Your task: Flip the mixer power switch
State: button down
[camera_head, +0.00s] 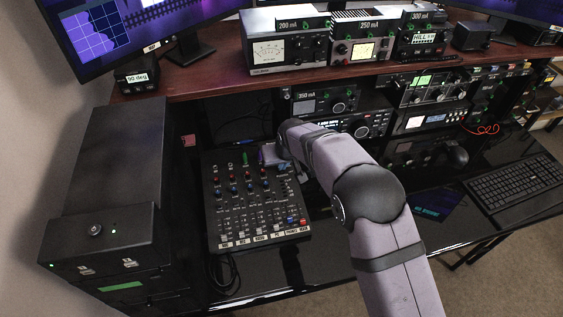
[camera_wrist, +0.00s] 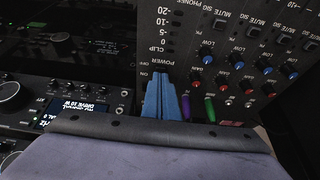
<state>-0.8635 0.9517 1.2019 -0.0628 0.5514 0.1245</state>
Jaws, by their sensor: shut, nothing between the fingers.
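The mixer (camera_head: 255,208) is a black panel with rows of coloured knobs and faders, lying on the desk left of my arm. In the wrist view the mixer (camera_wrist: 205,42) fills the upper right, upside down, with POWER and ON labels beside the CLIP scale. My gripper (camera_wrist: 164,78) is shut and empty, its bluish fingertips right by the POWER label. In the head view my gripper (camera_head: 268,153) is at the mixer's far right corner, partly hidden by my arm. The power switch itself cannot be made out; the fingers cover the area beside its label.
Green (camera_wrist: 210,108) and purple plugs stand close beside the fingers. Radio units (camera_head: 322,103) with knobs stand behind the mixer, under a wooden shelf (camera_head: 185,82). A black cabinet (camera_head: 105,170) is at the left. A keyboard (camera_head: 515,185) lies at the right.

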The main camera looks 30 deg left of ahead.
jog(key=shift+s+d+f, duration=0.4)
jog(key=v, duration=1.4)
jog(key=shift+r, duration=0.35)
jog(key=shift+w+a, duration=0.15)
jog(key=s+d+f+g+h, duration=0.2)
jog(key=s+d+f, duration=0.35)
jog(key=d, duration=0.25)
jog(key=s+d+f+g+h, duration=0.1)
jog(key=s+d+f+h, duration=0.1)
jog(key=s+d+f, duration=0.4)
jog(key=s+d+r+m+g+p, duration=0.1)
jog(key=s+d+m, duration=0.15)
jog(key=d, duration=0.75)
jog(key=s+d+r+m+g, duration=0.15)
jog(key=s+d, duration=0.25)
jog(key=d, duration=0.6)
jog(key=w+d+r+m+t+p, duration=0.1)
jog(key=w+d+r+m+t, duration=0.1)
jog(key=d+r+m, duration=0.3)
jog(key=d, duration=0.4)
jog(key=shift+w+d, duration=0.2)
jog(key=shift+w, duration=0.1)
